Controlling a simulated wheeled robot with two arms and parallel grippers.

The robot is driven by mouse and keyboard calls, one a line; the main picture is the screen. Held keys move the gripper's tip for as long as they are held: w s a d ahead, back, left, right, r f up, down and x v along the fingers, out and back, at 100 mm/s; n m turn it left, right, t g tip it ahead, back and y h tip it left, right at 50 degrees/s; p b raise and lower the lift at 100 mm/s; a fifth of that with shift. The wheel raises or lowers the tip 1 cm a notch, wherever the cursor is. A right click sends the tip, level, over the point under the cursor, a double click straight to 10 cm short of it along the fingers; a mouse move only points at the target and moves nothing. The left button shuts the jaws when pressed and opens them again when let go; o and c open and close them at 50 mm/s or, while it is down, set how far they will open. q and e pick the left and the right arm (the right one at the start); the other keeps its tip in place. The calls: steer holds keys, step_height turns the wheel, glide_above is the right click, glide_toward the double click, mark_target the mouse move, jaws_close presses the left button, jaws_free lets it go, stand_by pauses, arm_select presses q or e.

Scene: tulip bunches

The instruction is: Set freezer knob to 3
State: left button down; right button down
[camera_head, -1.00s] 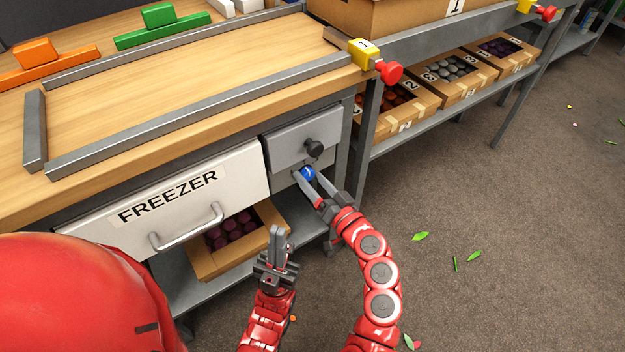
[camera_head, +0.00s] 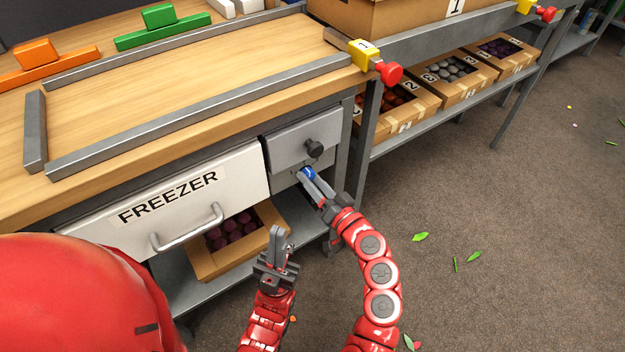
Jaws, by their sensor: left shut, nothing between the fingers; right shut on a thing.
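The freezer drawer (camera_head: 193,193) is white, with a FREEZER label and a bar handle, and is shut under the table. To its right is a small grey drawer front (camera_head: 284,139) with a dark round knob (camera_head: 314,148). Below it is a small blue knob (camera_head: 308,173). My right gripper (camera_head: 308,181) is shut on the blue knob, its fingers partly hiding it. The knob's dial marks are too small to read. My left gripper (camera_head: 278,240) is shut and empty, pointing up in front of the lower shelf, below and left of the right gripper.
A box of purple items (camera_head: 200,262) sits on the shelf below the freezer drawer. A red knob on a yellow block (camera_head: 364,52) stands at the table corner.

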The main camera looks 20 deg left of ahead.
steer(key=m+p, duration=0.2)
steer(key=m, duration=0.4)
steer(key=shift+r, duration=0.15)
steer(key=m+p, duration=0.2)
steer(key=m, duration=0.3)
steer(key=shift+m, duration=0.4)
steer(key=shift+c, duration=2.1)
jaws_free()
steer(key=shift+s+d, duration=0.3)
steer(key=shift+d, duration=0.2)
steer(key=v, duration=1.6)
steer(key=shift+s+p, duration=0.15)
steer(key=shift+p, duration=0.3)
